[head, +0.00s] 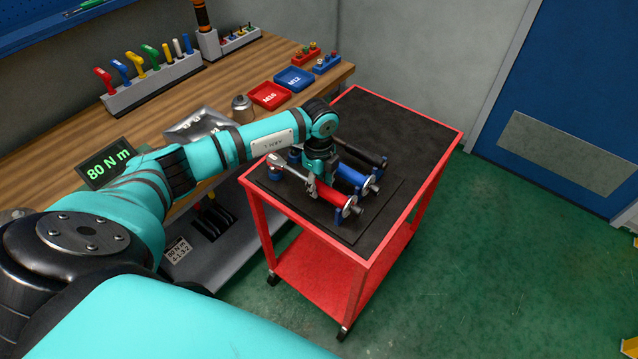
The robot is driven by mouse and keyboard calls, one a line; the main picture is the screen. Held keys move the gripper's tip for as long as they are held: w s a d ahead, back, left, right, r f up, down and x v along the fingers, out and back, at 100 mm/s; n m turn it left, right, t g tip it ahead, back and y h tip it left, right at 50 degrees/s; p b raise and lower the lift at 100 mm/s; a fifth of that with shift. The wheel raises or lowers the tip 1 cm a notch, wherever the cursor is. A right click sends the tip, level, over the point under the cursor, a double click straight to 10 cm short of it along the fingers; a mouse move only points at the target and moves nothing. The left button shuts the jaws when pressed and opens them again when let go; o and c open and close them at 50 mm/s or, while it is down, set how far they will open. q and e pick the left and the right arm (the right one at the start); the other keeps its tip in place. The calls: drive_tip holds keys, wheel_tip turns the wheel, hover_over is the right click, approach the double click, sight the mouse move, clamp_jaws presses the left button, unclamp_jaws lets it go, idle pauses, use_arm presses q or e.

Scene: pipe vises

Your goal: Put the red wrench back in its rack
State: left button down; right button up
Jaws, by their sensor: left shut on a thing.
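The red wrench (335,197) is over the black-topped rack area of a red cart. Its metal ratchet head points to the upper left and its red handle to the lower right. My left gripper (313,184) is above the cart, shut on the red wrench near its middle. The rack's blue holders show under the wrench, one near its head (275,174) and one near its handle end (339,216). I cannot tell whether the wrench rests in them or is just above. My right gripper is not in view.
A blue wrench (353,177) and a black wrench (363,154) lie just beyond the red one, close to my gripper. The cart's far black top (400,125) is clear. A wooden bench (228,75) with red and blue trays stands behind.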

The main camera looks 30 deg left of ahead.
use_arm(q)
drive_tip(key=shift+s+d+f, duration=0.1)
idle(0.7)
drive_tip(key=c, duration=0.9)
unclamp_jaws()
drive_tip(key=shift+c, duration=0.2)
wheel_tip(320, 180, up, 12)
